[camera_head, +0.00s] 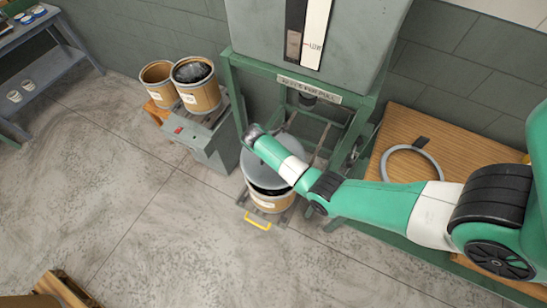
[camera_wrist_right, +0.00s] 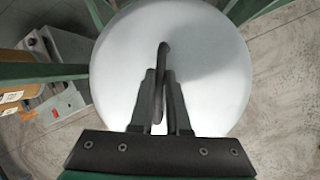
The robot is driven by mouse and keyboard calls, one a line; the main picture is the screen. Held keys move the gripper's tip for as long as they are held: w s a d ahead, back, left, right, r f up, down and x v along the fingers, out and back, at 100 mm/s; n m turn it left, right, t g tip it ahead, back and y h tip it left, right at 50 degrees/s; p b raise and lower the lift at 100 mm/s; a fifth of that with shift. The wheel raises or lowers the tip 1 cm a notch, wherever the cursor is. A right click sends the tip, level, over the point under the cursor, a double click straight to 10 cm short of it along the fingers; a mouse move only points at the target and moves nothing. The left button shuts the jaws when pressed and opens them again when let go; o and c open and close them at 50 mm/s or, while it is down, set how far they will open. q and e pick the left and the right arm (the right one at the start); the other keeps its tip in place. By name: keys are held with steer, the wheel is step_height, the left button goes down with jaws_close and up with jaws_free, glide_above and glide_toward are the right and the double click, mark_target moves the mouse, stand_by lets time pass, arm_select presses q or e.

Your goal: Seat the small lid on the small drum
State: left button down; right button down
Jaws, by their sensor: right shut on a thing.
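The round grey lid (camera_head: 258,174) is under my right arm in the camera_head view, over a tan drum (camera_head: 270,204) in the green stand. A dark band shows between the lid's front edge and the drum, and I cannot tell whether they touch. In the right wrist view the lid (camera_wrist_right: 215,75) fills the middle. My right gripper (camera_wrist_right: 164,80) is shut on its dark upright handle (camera_wrist_right: 163,55). In the camera_head view my right arm hides the gripper and part of the lid. My left gripper is not in view.
The green stand (camera_head: 285,68) with its grey hopper (camera_head: 250,30) rises behind the drum. Two tan drums (camera_head: 204,98) (camera_head: 152,93) stand at left near a grey scale-like unit (camera_head: 205,140). A grey ring (camera_head: 384,165) lies on the wooden bench (camera_head: 395,130) at right.

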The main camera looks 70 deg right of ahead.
step_height(320, 180, down, 10)
steer(key=b, duration=0.8)
steer(key=shift+r+b, duration=0.25)
steer(key=shift+b, duration=0.1)
stand_by(0.8)
steer(key=shift+c, duration=1.3)
jaws_free()
steer(key=shift+f, duration=0.1)
steer(key=shift+p, duration=0.35)
step_height(320, 180, up, 12)
steer(key=p, duration=1.2)
